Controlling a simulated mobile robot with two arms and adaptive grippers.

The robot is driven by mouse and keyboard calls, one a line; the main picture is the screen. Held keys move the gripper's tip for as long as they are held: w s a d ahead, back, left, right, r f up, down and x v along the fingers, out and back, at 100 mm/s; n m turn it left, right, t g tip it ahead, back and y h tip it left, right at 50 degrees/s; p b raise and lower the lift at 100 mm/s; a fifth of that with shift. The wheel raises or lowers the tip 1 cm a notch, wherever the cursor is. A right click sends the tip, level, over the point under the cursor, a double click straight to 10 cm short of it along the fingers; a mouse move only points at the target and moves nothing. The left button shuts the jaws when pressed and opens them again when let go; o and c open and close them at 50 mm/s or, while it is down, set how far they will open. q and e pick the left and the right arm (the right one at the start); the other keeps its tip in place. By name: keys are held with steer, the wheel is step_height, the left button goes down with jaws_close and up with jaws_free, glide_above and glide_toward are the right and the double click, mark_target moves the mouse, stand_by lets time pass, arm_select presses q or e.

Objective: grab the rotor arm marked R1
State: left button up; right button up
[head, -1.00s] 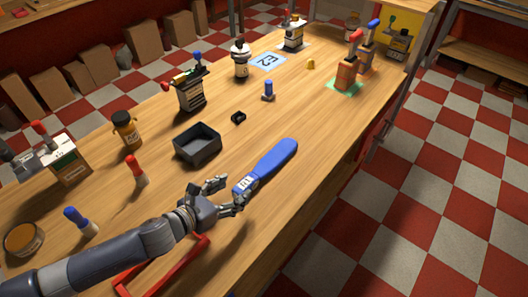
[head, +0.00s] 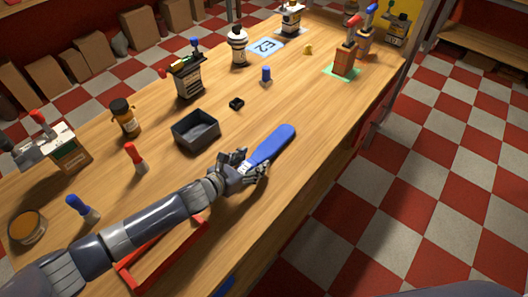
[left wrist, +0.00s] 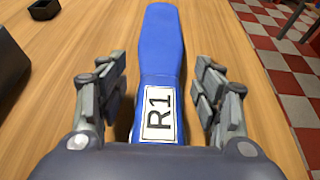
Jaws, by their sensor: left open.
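The rotor arm marked R1 (head: 271,145) is a long blue paddle lying on the wooden table, with a white R1 label at its near end. It also fills the middle of the left wrist view (left wrist: 161,50). My left gripper (head: 254,167) is at the labelled end. In the left wrist view the open fingers of my left gripper (left wrist: 161,100) stand one on each side of the label, with gaps between them and the blue sides. My right gripper is not in view.
A black open box (head: 196,131) stands left of the rotor arm. A red frame (head: 165,255) lies near the table's front edge. A red-handled tool (head: 136,158) and a blue-handled tool (head: 82,208) stand at left. Bare table surrounds the blue paddle.

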arm_select(q)
steer(key=c, duration=1.4)
steer(key=shift+r, duration=0.1)
